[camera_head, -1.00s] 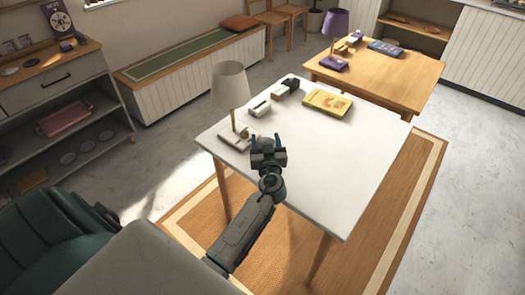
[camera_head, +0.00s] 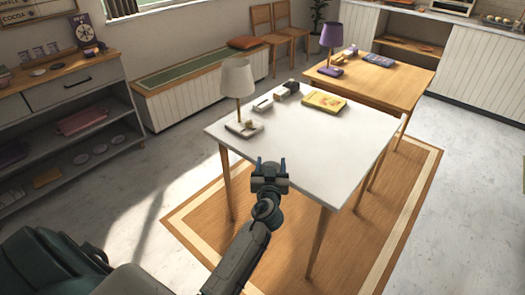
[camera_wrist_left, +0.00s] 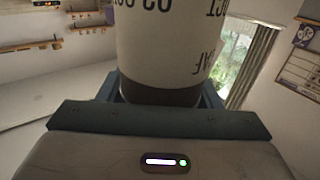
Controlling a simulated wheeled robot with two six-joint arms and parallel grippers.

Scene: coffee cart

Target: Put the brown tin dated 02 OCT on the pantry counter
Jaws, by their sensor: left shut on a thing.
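My left gripper (camera_head: 270,168) is shut on a tin and shows in front of the white table's near left edge. In the left wrist view the tin (camera_wrist_left: 165,45) has a pale label with dark upside-down lettering and a brown band at its end. Part of "OCT" shows; the digits are cut off, so I cannot read the full date. I cannot make out the tin in the head view. A white panelled counter (camera_head: 470,62) stands at the back right; I cannot tell whether it is the pantry counter. My right gripper is not in view.
The white table (camera_head: 320,135) carries a lamp (camera_head: 237,80), a yellow book (camera_head: 324,101) and small boxes. A wooden table (camera_head: 385,85) with a purple lamp (camera_head: 332,38) stands behind it. A shelf unit (camera_head: 75,90) is at left. Open floor lies at right.

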